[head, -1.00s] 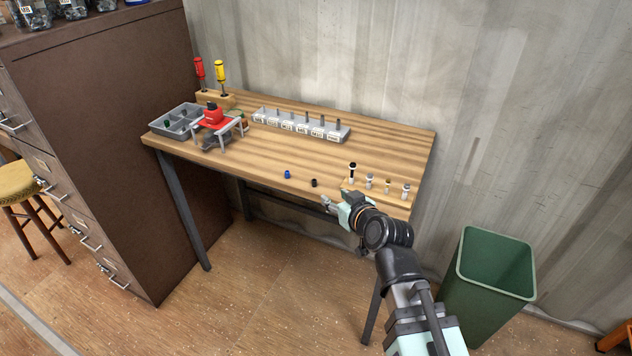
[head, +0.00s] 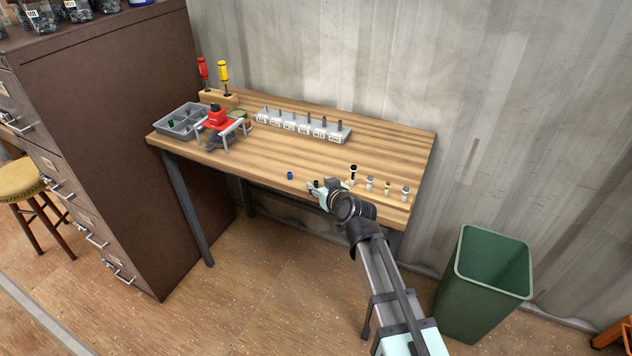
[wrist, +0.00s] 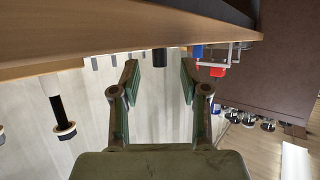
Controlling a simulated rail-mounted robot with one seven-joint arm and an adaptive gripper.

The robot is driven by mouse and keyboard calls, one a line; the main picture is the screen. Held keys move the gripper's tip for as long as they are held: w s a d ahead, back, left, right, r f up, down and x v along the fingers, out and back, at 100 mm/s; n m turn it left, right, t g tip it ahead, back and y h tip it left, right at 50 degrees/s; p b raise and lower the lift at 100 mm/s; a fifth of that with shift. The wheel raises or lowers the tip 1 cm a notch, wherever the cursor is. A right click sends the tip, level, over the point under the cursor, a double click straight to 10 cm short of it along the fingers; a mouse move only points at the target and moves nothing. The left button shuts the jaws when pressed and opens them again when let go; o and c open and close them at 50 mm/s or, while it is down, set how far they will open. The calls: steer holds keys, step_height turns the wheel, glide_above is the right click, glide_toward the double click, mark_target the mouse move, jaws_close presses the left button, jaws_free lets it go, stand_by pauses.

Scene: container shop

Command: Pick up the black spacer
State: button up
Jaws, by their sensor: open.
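The black spacer (head: 316,182) is a small dark cylinder near the front edge of the wooden table, partly hidden by my gripper in the head view. In the wrist view, which is upside down, the black spacer (wrist: 159,57) stands on the table, lined up with the gap between my fingers. My gripper (head: 313,189) is at the table's front edge, right at the spacer. In the wrist view my gripper (wrist: 159,82) is open, with nothing clasped. I cannot tell whether the fingertips reach past the spacer.
A blue spacer (head: 290,176) stands to the left. A black-topped post (head: 353,171) and several small light-coloured pieces (head: 387,187) stand to the right. The table's middle is clear.

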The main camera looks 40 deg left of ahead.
steer(key=shift+x, duration=1.1)
steer(key=shift+c, duration=0.4)
steer(key=c, duration=0.7)
steer(key=shift+o, duration=0.2)
steer(key=shift+r, duration=0.1)
